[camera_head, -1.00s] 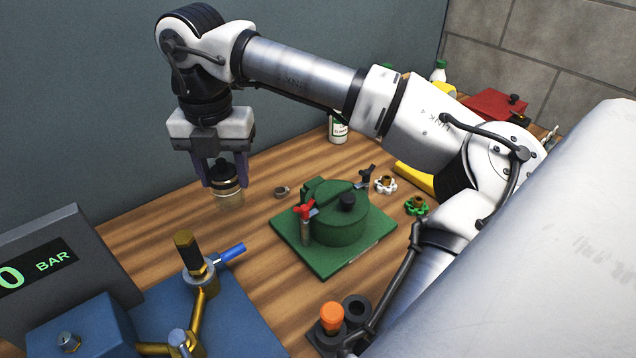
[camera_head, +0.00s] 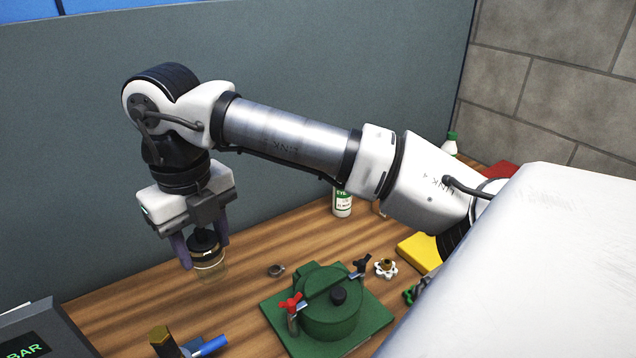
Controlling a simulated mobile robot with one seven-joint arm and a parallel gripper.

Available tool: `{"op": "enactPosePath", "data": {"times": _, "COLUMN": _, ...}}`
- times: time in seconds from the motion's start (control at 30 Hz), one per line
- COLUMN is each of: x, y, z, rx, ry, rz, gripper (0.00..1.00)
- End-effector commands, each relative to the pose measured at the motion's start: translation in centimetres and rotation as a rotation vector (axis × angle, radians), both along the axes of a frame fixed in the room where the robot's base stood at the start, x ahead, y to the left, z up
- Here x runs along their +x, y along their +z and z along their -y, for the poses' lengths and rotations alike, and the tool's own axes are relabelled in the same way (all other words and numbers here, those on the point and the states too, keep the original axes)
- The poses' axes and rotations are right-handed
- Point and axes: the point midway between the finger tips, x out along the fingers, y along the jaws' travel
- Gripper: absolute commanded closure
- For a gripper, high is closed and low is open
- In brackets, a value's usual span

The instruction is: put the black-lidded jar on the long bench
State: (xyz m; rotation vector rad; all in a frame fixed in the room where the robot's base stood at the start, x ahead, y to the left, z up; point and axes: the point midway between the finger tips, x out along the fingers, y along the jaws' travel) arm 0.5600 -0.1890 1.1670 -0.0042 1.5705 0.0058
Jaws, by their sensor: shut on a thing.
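My gripper (camera_head: 205,254) points down at the left of the view, shut on the black-lidded jar (camera_head: 210,268). The jar has a black lid with a brass-coloured band below it and a clear, see-through body. It hangs upright between the two fingers. The wooden bench top (camera_head: 130,300) lies below and behind it. I cannot tell whether the jar's base touches the wood or is just above it.
A green round-lidded housing (camera_head: 330,312) on a square plate stands right of the jar, with a small ring (camera_head: 275,270) between. A white bottle (camera_head: 342,203) stands near the back wall. A brass valve with a blue handle (camera_head: 210,346) is in front. Bare wood surrounds the jar.

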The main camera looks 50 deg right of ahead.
Motion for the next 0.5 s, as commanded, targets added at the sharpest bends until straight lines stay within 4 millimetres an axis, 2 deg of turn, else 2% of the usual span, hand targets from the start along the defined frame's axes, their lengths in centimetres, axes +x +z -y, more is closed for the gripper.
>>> {"op": "enactPosePath", "data": {"times": 0.17, "x": -0.2, "y": 0.1, "z": 0.0, "rx": -0.001, "ry": 0.022, "rz": 0.000, "gripper": 0.85}}
{"op": "enactPosePath", "data": {"times": 0.27, "x": -0.2, "y": -0.6, "z": 0.0, "rx": 0.000, "ry": 0.023, "rz": -0.001, "gripper": 0.85}}
{"op": "enactPosePath", "data": {"times": 0.37, "x": -0.2, "y": -2.7, "z": -0.1, "rx": 0.002, "ry": 0.023, "rz": -0.002, "gripper": 0.85}}
{"op": "enactPosePath", "data": {"times": 0.5, "x": -0.2, "y": -6.6, "z": -0.1, "rx": 0.001, "ry": 0.023, "rz": -0.002, "gripper": 0.85}}
